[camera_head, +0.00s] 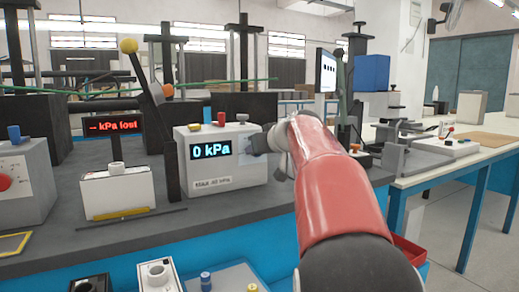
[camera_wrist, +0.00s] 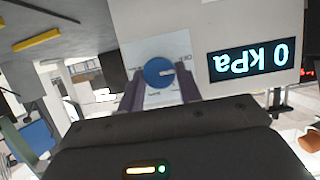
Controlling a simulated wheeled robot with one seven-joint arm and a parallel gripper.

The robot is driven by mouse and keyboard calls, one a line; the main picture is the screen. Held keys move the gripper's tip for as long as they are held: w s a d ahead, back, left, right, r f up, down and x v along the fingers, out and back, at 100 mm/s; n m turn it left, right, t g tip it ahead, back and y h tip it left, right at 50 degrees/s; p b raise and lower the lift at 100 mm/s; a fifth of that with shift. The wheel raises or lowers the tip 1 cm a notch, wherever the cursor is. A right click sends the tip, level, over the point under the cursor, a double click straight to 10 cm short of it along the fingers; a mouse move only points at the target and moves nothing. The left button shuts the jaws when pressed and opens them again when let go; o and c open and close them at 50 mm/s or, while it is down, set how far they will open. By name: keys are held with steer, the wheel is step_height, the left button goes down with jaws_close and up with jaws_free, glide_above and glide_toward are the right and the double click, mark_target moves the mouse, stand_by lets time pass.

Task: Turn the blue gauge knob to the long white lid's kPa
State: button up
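The blue gauge knob (camera_wrist: 158,72) sits on a pale dial plate on the face of the white gauge box (camera_head: 222,165); its white mark points right in the wrist view. The box's display (camera_head: 211,149) reads "0 kPa"; it appears upside down in the wrist view (camera_wrist: 251,60). My gripper (camera_wrist: 160,88) is open, with one finger on each side of the knob; I cannot tell whether they touch it. In the head view my gripper (camera_head: 258,143) is at the box's right part and hides the knob. I cannot tell which thing is the long white lid.
A label (camera_head: 212,184) on the box seems to read "MAX 40 kPa". Left of it stand a white unit (camera_head: 116,190) and a red-lettered sign (camera_head: 114,127) seeming to read "kPa lost". A grey box with a red knob (camera_head: 5,183) is far left. Several small units stand in front.

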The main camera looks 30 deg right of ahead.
steer(key=shift+c, duration=1)
steer(key=m+y, duration=0.1)
steer(key=m, duration=0.1)
steer(key=m+y+b, duration=0.1)
steer(key=m+y, duration=0.1)
steer(key=m, duration=0.1)
steer(key=d+m+t+y+b, duration=0.1)
steer(key=m+y, duration=0.1)
steer(key=m, duration=0.1)
steer(key=shift+f, duration=0.3)
steer(key=shift+y, duration=0.3)
steer(key=o, duration=0.9)
steer(key=shift+o, duration=0.2)
